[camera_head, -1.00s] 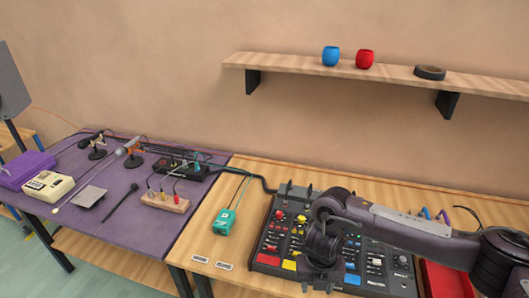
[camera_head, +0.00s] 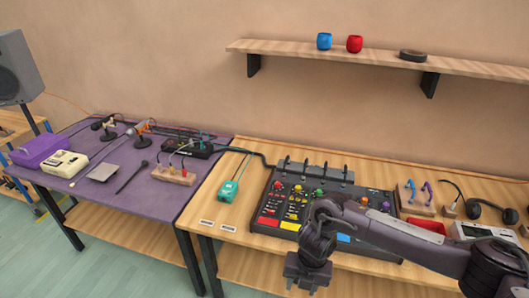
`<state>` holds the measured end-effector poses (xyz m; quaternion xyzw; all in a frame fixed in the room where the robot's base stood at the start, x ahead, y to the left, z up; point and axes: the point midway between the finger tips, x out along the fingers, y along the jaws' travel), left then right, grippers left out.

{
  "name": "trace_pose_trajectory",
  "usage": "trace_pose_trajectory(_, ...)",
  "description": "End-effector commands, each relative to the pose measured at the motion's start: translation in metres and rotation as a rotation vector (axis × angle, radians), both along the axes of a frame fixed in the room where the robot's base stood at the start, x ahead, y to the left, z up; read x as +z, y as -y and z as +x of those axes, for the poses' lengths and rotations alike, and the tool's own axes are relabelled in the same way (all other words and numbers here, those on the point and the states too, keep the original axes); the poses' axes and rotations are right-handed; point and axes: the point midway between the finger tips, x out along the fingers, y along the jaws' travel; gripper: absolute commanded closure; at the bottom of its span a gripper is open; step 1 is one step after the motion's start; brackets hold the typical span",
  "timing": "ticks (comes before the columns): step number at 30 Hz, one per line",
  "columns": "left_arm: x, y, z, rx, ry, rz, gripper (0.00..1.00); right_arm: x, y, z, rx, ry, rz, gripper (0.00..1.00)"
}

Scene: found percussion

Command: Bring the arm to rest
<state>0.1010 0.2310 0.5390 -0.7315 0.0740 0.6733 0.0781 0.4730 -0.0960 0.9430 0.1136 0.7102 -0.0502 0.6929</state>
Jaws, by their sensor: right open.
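My right arm reaches in from the right in the head view, over the front of the wooden table (camera_head: 212,204). My right gripper (camera_head: 306,284) points down at the table's front edge, in front of the mixer (camera_head: 285,205). It is open, and nothing shows between its fingers. The arm hides the front right part of the mixer. My left gripper is not in view.
A red tray (camera_head: 427,225), headphones (camera_head: 485,211) and a pale device (camera_head: 475,231) are at the right, close to my arm. A purple table (camera_head: 135,205) with microphones stands left. A shelf (camera_head: 380,60) holds two cups.

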Motion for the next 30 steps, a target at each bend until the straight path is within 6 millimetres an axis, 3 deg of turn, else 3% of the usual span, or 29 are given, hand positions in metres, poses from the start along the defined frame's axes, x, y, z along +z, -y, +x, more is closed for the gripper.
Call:
trace_pose_trajectory(6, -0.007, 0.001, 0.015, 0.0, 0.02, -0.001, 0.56, -0.032, -0.04, 0.001, -0.175, -0.036, 0.154, 0.56)
trace_pose_trajectory(11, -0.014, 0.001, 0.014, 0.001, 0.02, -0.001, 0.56, -0.063, -0.072, 0.006, -0.385, -0.079, 0.301, 0.56)
trace_pose_trajectory(14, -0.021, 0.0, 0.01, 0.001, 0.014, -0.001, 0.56, -0.091, -0.089, 0.01, -0.577, -0.124, 0.405, 0.56)
trace_pose_trajectory(17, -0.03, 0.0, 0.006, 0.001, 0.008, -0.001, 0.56, -0.137, -0.097, 0.013, -0.859, -0.183, 0.512, 0.56)
trace_pose_trajectory(20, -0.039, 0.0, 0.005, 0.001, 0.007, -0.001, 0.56, -0.198, -0.083, 0.006, -1.205, -0.244, 0.583, 0.56)
trace_pose_trajectory(21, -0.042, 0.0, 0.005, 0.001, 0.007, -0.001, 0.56, -0.226, -0.072, -0.003, -1.349, -0.263, 0.595, 0.56)
trace_pose_trajectory(23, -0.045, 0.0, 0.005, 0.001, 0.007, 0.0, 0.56, -0.263, -0.052, -0.019, -1.537, -0.279, 0.595, 0.56)
trace_pose_trajectory(26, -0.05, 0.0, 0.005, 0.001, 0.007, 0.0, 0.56, -0.319, -0.018, -0.057, -1.804, -0.287, 0.559, 0.56)
trace_pose_trajectory(30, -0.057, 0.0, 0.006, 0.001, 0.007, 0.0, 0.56, -0.383, 0.029, -0.129, -2.112, -0.272, 0.467, 0.56)
